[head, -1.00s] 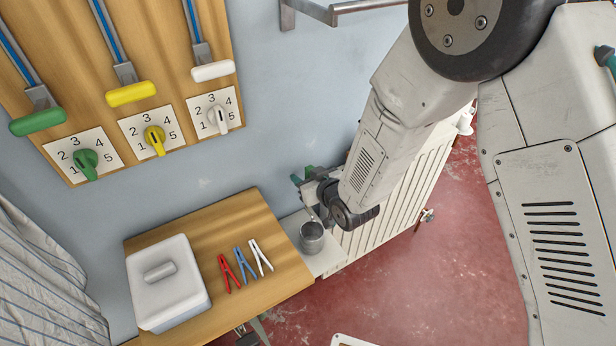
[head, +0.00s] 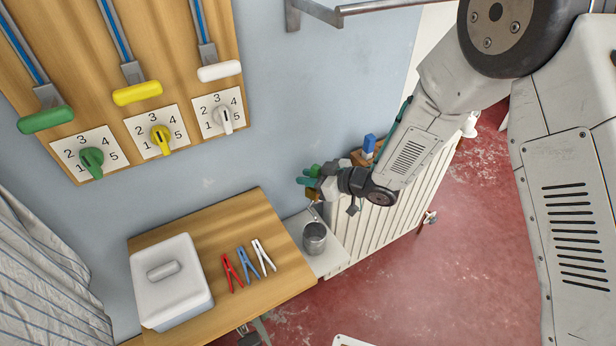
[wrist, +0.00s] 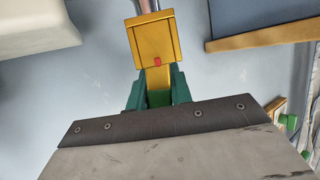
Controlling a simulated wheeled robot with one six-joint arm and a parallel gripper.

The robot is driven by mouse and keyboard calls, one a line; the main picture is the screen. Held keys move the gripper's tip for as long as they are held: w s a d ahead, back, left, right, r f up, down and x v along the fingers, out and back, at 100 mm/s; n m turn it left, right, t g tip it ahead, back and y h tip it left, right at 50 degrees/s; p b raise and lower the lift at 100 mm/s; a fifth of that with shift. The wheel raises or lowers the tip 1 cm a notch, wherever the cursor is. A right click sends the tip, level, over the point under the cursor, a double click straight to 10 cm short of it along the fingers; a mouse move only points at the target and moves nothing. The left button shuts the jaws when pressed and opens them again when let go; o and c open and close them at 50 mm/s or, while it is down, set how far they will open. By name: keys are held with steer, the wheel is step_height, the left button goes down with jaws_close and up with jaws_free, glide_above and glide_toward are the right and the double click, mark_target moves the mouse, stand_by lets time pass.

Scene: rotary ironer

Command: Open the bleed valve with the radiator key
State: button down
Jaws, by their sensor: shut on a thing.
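My gripper (head: 312,181) has green fingers and is at the near left end of the white radiator (head: 412,195), above a grey metal cup (head: 314,238). In the wrist view its fingers (wrist: 157,90) are shut on the stem of the brass-yellow radiator key (wrist: 152,40), which has a square block with a small red mark. A silver pipe (wrist: 147,5) shows just beyond the block. In the head view a thin grey spout (head: 314,210) hangs between the gripper and the cup. The bleed valve itself is hidden; I cannot tell whether the key sits on it.
A wooden table (head: 200,225) with a white lidded box (head: 170,280) and red, blue and white pegs (head: 244,262) is on the left. A board with coloured dials and levers (head: 160,100) hangs above. A blue object (head: 369,143) stands behind my arm.

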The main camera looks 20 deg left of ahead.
steer(key=n+g, duration=0.2)
steer(key=g, duration=0.1)
steer(key=shift+w+d+n, duration=0.25)
steer(key=shift+w+n, duration=0.1)
steer(key=shift+n, duration=0.05)
steer(key=c, duration=2)
jaws_free()
steer(key=n+g, duration=0.2)
steer(key=shift+f+g, duration=0.1)
steer(key=shift+g, duration=0.2)
steer(key=shift+c, duration=0.2)
steer(key=shift+o, duration=0.3)
steer(key=n+g+h, duration=0.2)
steer(key=n+g, duration=0.1)
steer(key=g, duration=0.1)
steer(key=shift+n, duration=0.4)
steer(key=o, duration=0.6)
steer(key=shift+n+g+h, duration=0.3)
steer(key=shift+n+g, duration=0.2)
steer(key=shift+n, duration=0.1)
steer(key=o, duration=0.5)
steer(key=shift+d, duration=0.1)
steer(key=shift+s+a, duration=0.15)
steer(key=shift+a, duration=0.1)
